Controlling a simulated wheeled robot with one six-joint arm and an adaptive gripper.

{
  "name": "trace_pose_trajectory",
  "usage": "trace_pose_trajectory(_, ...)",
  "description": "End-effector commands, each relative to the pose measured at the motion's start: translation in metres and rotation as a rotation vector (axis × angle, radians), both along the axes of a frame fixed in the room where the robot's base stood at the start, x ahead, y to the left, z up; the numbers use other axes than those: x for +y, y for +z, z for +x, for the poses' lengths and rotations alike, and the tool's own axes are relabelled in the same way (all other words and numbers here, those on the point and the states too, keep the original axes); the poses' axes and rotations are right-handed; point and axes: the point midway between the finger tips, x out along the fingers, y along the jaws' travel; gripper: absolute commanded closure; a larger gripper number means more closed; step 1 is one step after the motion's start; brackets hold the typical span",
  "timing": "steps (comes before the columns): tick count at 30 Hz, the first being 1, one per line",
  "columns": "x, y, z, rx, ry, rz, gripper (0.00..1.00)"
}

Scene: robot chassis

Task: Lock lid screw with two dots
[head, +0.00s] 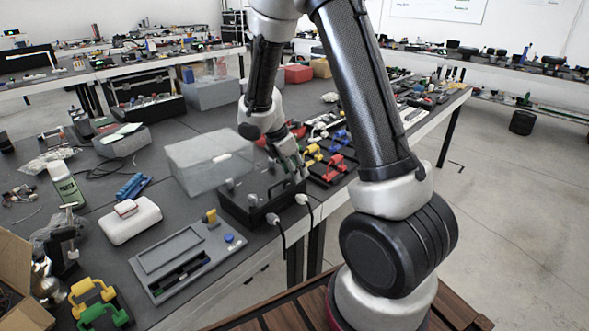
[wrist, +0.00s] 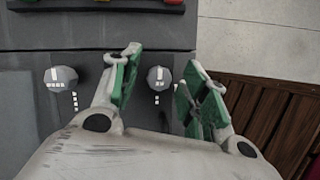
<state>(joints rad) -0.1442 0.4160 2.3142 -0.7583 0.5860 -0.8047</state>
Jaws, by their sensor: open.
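In the wrist view, two round grey lid screws with white marks sit on a dark grey surface. The screw on the right (wrist: 159,78) appears to have two white dots below it. The screw on the left (wrist: 61,78) appears to have more dots below it. My gripper (wrist: 160,72) is open, with green-padded fingers on either side of the right screw in the picture; I cannot tell whether they touch it. In the head view, my gripper (head: 291,152) points down over the right part of a black box (head: 248,221) near the table edge.
A translucent case (head: 205,165) stands behind the black box. A grey tray unit (head: 185,260) lies to its left, and red and yellow clamps (head: 333,168) lie to its right. Cables (head: 284,243) hang over the table's front edge.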

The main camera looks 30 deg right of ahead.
Motion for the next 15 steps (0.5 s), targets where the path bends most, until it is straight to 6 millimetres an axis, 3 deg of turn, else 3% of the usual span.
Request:
trace_pose_trajectory(6, -0.0002, -0.0005, 0.0000, 0.000, -0.001, 0.000, 0.55)
trace_pose_trajectory(13, -0.0002, -0.0002, 0.0000, 0.000, -0.001, 0.000, 0.95)
trace_pose_trajectory(15, -0.0002, -0.0002, 0.0000, 0.000, -0.001, 0.000, 1.00)
